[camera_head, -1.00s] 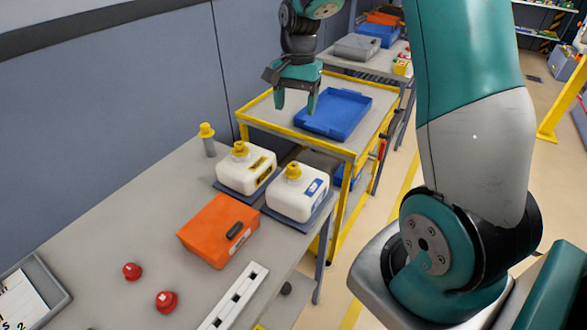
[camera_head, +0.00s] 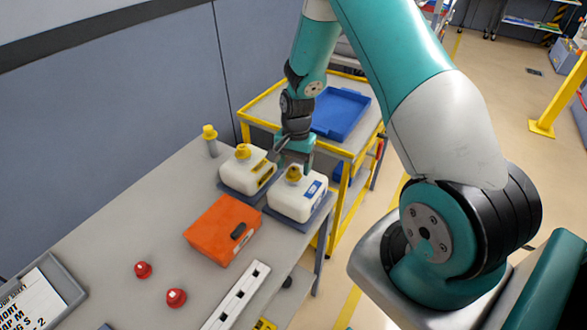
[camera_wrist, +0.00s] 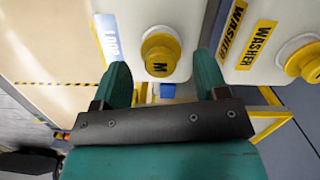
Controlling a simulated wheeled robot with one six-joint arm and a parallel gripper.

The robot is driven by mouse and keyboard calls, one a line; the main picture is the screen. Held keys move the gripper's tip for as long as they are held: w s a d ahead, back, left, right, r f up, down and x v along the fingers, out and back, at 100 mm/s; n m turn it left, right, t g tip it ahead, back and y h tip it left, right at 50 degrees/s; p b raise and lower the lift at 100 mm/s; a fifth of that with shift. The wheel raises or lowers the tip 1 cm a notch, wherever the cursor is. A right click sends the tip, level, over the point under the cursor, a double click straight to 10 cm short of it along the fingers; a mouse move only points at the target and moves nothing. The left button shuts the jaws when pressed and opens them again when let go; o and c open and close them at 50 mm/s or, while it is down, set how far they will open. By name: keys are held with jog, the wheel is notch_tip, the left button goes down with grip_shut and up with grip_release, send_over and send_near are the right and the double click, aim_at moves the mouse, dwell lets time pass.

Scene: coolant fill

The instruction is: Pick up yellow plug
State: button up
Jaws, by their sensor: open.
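Several yellow plug-like caps are in view. One, marked with an M in the wrist view (camera_wrist: 160,55), tops the white jug with the blue label (camera_head: 297,200); it also shows in the head view (camera_head: 292,173). Another yellow cap (camera_head: 243,151) tops the white WASHER jug (camera_head: 240,178); it shows at the right of the wrist view (camera_wrist: 305,62). A third yellow top (camera_head: 209,131) sits on a grey cylinder at the bench's back. My gripper (camera_head: 295,166) is open and empty above the blue-label jug. In the wrist view its fingers (camera_wrist: 162,70) stand either side of the M cap.
An orange box (camera_head: 222,230), two red knobs (camera_head: 142,270) and a white slotted strip (camera_head: 236,295) lie on the grey bench. A yellow-framed cart (camera_head: 262,108) with a blue tray (camera_head: 340,115) stands behind. The bench's left middle is clear.

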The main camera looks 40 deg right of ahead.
aim_at(294, 169)
jog(key=shift+a+f, duration=0.1)
jog(key=shift+f, duration=0.85)
jog(key=c, duration=0.8)
jog(key=shift+c, duration=0.2)
notch_tip(294, 169, up, 20)
jog(key=b, duration=0.4)
